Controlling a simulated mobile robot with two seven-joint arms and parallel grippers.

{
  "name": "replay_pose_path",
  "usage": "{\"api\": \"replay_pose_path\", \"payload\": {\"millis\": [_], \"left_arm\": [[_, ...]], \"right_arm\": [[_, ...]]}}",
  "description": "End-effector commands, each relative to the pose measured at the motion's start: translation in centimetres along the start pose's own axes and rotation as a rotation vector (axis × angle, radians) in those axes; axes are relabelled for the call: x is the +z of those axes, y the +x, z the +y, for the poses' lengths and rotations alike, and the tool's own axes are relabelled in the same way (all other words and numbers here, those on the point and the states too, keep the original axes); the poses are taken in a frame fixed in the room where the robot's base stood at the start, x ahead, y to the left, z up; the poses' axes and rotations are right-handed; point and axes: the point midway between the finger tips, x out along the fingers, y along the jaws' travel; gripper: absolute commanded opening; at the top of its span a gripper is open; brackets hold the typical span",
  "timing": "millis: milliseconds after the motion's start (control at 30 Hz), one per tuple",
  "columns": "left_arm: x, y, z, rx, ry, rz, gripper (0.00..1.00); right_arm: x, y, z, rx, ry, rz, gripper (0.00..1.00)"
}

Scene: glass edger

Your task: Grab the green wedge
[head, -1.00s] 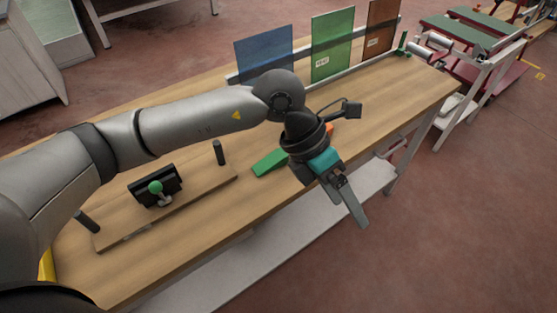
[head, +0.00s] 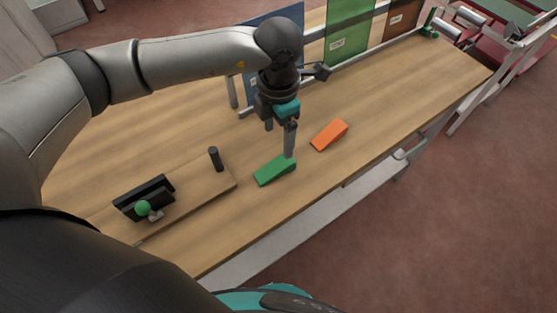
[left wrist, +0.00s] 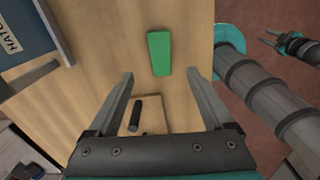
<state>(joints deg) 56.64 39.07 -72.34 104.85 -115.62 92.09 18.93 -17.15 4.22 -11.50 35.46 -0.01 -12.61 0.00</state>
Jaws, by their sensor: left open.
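The green wedge (head: 275,170) lies flat on the wooden table near its front edge. It also shows in the left wrist view (left wrist: 160,53), beyond the fingertips and roughly centred between them. My left gripper (head: 279,142) points down with its fingers apart and empty, just behind and above the wedge. In the head view one fingertip overlaps the wedge's far edge; I cannot tell whether they touch. The left gripper's two fingers show in the left wrist view (left wrist: 160,77). My right gripper (left wrist: 270,37) appears small at the upper right there, with parted fingers, away from the table.
An orange wedge (head: 329,135) lies right of the green one. A board with a black block, a green-knobbed clamp (head: 143,208) and a dark peg (head: 215,159) is at left. Blue, green (head: 348,30) and brown panels stand in a rack behind. The table's right part is clear.

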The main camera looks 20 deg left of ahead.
Motion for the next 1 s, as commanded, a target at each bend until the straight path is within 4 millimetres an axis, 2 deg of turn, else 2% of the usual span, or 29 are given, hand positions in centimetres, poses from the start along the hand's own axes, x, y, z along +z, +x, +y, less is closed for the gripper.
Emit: {"api": "replay_pose_path", "payload": {"millis": [100,233,467,800,1000], "left_arm": [[-0.1,2.8,-0.1,-0.003,-0.001,0.003,0.85],[0.0,4.9,-0.1,-0.002,-0.001,0.001,0.85],[0.0,6.5,-0.1,-0.001,0.0,0.0,0.85],[0.0,10.9,0.0,0.0,0.0,0.001,0.85],[0.0,11.3,0.0,0.0,0.0,-0.001,0.85]], "right_arm": [[1.4,0.0,0.0,-0.001,-0.001,-0.023,0.36],[1.3,0.1,0.1,0.002,-0.002,-0.022,0.36],[0.0,0.2,0.5,0.006,-0.003,0.001,0.36],[-0.2,0.4,0.5,0.006,-0.002,0.005,0.36],[-0.2,0.4,0.5,0.007,-0.002,0.005,0.36]]}}
